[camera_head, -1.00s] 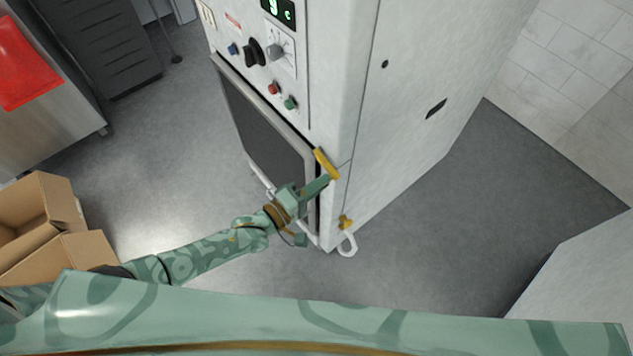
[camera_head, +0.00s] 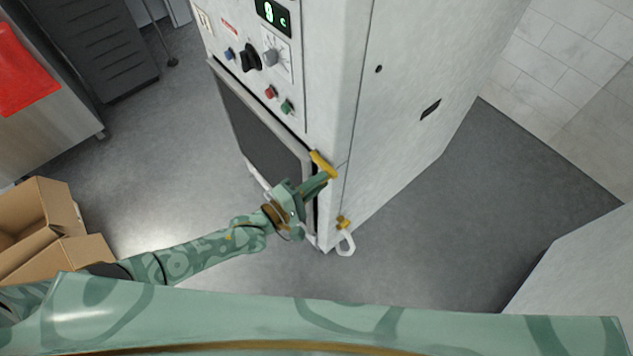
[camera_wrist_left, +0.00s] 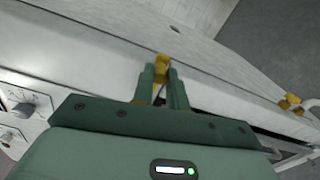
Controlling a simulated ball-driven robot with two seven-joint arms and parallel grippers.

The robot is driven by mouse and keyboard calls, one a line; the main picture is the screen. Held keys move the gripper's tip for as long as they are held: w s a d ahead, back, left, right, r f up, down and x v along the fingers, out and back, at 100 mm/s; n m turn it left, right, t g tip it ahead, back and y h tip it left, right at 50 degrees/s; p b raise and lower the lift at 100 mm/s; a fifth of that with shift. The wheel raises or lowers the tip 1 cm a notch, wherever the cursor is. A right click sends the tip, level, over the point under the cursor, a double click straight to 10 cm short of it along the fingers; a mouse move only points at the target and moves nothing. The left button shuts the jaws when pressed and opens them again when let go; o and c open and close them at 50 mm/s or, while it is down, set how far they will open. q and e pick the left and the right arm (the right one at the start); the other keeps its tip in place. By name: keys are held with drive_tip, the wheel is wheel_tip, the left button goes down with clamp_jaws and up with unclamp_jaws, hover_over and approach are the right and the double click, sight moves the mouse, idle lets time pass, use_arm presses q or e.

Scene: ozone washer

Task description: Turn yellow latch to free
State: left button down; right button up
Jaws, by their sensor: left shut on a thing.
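The yellow latch (camera_head: 322,164) sits on the front right edge of the white washer cabinet (camera_head: 385,120), beside the top right corner of the dark door (camera_head: 262,135). My left gripper (camera_head: 322,180) reaches it from the lower left. In the left wrist view the gripper's fingers (camera_wrist_left: 166,78) are shut on the yellow latch (camera_wrist_left: 162,60), whose end shows between the fingertips. The rest of the latch is hidden by the fingers there. My right gripper is not in view.
A second yellow fitting (camera_head: 343,222) with a white loop is lower on the cabinet edge. Knobs and buttons (camera_head: 262,60) are above the door. Open cardboard boxes (camera_head: 62,245) stand at the left. Grey floor (camera_head: 470,200) is clear on the right.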

use_arm(q)
drive_tip(key=c, duration=1.4)
unclamp_jaws()
drive_tip(key=shift+a, duration=0.1)
drive_tip(key=p+v, duration=0.1)
drive_tip(key=v, duration=1.5)
drive_tip(key=shift+s+a+r, duration=0.1)
drive_tip(key=shift+s, duration=0.05)
